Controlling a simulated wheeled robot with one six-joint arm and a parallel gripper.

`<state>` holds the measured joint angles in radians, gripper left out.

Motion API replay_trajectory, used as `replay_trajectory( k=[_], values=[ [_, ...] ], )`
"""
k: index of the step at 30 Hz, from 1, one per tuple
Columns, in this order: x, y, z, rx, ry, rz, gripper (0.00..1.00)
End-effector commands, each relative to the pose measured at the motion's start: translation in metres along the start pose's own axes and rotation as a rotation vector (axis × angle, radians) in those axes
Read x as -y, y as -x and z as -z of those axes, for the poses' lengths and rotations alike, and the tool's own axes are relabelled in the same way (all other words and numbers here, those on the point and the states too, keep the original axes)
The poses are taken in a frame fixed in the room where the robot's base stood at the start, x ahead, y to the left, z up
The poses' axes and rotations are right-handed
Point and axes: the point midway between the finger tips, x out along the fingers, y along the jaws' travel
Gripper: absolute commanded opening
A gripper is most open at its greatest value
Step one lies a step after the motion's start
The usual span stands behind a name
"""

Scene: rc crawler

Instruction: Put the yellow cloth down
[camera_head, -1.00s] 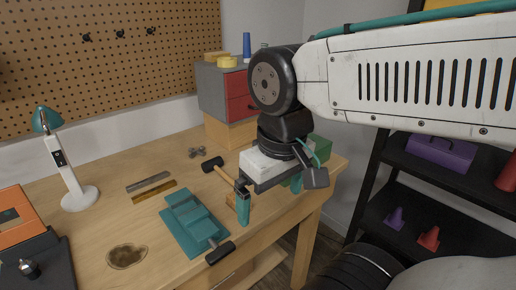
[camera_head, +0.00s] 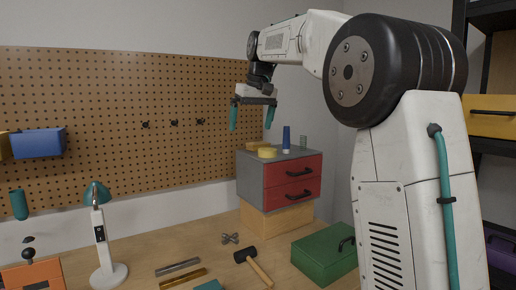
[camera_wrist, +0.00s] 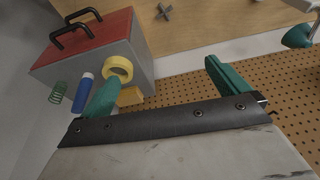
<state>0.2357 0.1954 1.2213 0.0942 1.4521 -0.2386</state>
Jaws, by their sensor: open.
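My gripper (camera_head: 251,120) is open and empty, raised in front of the pegboard, above and a little left of the grey cabinet in the head view. Its teal fingers are wide apart in the wrist view (camera_wrist: 160,80). A folded yellow block (camera_head: 257,146), perhaps the yellow cloth, lies on the cabinet top behind a yellow ring-shaped roll (camera_head: 268,152). The block (camera_wrist: 131,96) is partly hidden by a finger and the roll in the wrist view. I cannot tell for sure that it is cloth.
The grey cabinet (camera_head: 250,180) with red drawers stands on a wooden block. A blue bottle (camera_head: 286,138) and a wire coil (camera_head: 303,142) share its top. A green toolbox (camera_head: 325,255), hammer (camera_head: 252,264) and white lamp (camera_head: 104,250) are on the bench.

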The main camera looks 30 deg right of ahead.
Motion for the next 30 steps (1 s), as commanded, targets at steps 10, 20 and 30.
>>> replay_trajectory(
  k=[10, 20, 30],
  values=[
    [-0.098, -0.046, 0.116, -0.076, 0.020, -0.009, 1.00],
    [-0.129, -0.070, 0.138, -0.104, 0.033, -0.016, 1.00],
    [-0.132, -0.112, 0.137, -0.102, 0.034, -0.015, 1.00]
  ],
)
